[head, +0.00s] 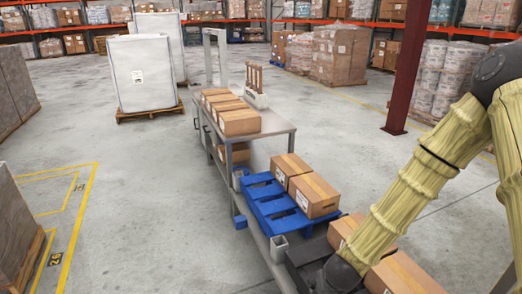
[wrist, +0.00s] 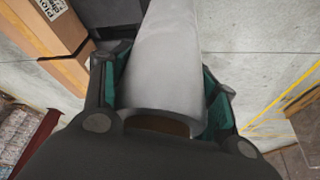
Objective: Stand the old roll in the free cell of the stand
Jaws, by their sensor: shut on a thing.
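In the wrist view my gripper (wrist: 162,100) is shut on a pale grey-white roll (wrist: 168,55). The roll lies between the green finger pads, with its brown hollow core end towards the camera. Its far end runs out of the top of the picture. In the head view my arm reaches down to the bottom edge, and the roll cannot be made out there. What looks like the stand (head: 257,99) is a small pale rack at the far right of the grey table, with several upright brown pieces in it. Its cells are too small to tell which is free.
Several cartons (head: 240,122) stand on the grey table (head: 279,129). A blue slatted section (head: 263,191) with cartons (head: 313,194) lies nearer me. A dark red post (head: 404,75) stands at right. Wrapped pallet loads (head: 140,75) stand behind left. Open floor lies left of the table.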

